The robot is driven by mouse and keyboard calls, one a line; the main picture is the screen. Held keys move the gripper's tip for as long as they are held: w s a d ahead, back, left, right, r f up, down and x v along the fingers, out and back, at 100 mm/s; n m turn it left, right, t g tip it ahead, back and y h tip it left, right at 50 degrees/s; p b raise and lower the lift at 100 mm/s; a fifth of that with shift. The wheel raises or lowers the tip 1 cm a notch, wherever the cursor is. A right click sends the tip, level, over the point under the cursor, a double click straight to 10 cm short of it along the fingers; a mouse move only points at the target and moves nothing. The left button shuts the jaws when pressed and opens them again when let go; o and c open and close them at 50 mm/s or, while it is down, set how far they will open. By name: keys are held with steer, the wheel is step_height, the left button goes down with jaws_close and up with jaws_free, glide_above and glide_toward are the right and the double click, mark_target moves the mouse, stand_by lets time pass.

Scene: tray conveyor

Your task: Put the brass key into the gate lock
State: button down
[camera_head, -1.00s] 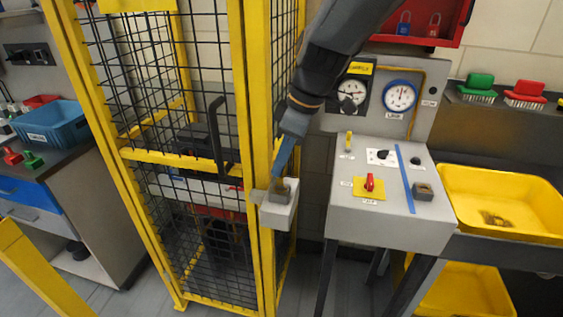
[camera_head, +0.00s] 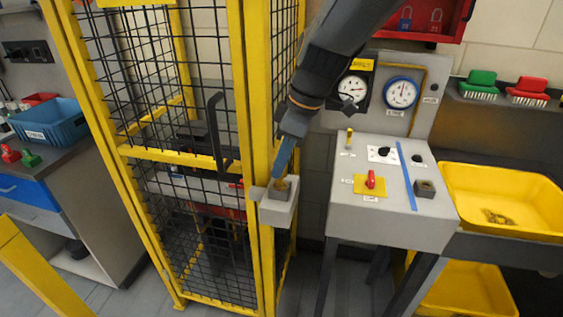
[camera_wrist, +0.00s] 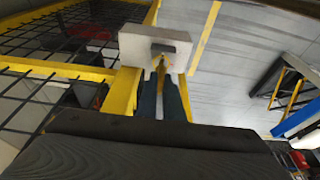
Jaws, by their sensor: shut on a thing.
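The gate lock (camera_head: 278,212) is a pale grey box with a small dark grey block on top, fixed to the yellow cage post. My gripper (camera_head: 280,172) points down at it from above, its blue fingers close to the dark block. The brass key (camera_wrist: 161,76) shows as a thin yellow-brown piece between the fingers (camera_wrist: 163,88) in the wrist view, and they are shut on it. Its far end is at the lock (camera_wrist: 137,48), by the dark block. I cannot tell whether the tip is inside the lock or only touching or above it.
The yellow mesh cage (camera_head: 240,130) stands close on the left of my gripper. A grey control stand (camera_head: 390,228) with gauges, a red switch and a blue strip is on the right. Yellow bins (camera_head: 505,232) are farther right.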

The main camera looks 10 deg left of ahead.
steer(key=shift+f+b, duration=0.8)
steer(key=shift+f, duration=0.3)
steer(key=c, duration=1.8)
jaws_free()
steer(key=shift+r, duration=0.1)
steer(key=b+v, duration=0.1)
steer(key=v, duration=0.6)
steer(key=shift+d+r+b, duration=0.15)
steer(key=shift+r+b, duration=0.15)
steer(key=shift+b, duration=0.1)
steer(key=s+d+f+m+h, duration=0.1)
steer(key=s+d+f+m, duration=0.2)
steer(key=d+f+m, duration=0.2)
steer(key=s+d+f+m+h, duration=0.1)
steer(key=s+d+f+m, duration=0.2)
steer(key=d, duration=0.9)
steer(key=s+d+f+m+t+h, duration=0.1)
steer(key=s+d+f+m, duration=0.2)
steer(key=d+f+m, duration=0.6)
steer(key=shift+s+f, duration=0.1)
steer(key=shift+f, duration=0.15)
